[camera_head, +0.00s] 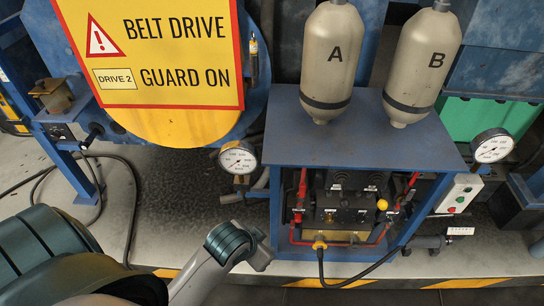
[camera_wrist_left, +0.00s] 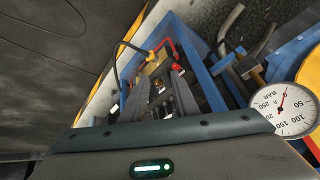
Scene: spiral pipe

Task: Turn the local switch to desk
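No label reading "local" or "desk" is legible, so I cannot tell which control is the local switch. A small dark box with knobs (camera_head: 61,132) is on the left blue post. My left gripper (camera_head: 262,258) is low in front of the blue frame's left side, apart from both boxes. My right gripper is out of view.
The blue frame (camera_head: 355,136) carries cylinders A (camera_head: 333,65) and B (camera_head: 422,65), with a valve block (camera_head: 345,205) and red pipes below. Gauges (camera_head: 238,158) (camera_head: 491,146) flank it. A yellow belt guard sign (camera_head: 150,50) is at the upper left. Open floor (camera_head: 170,200) lies left of the frame.

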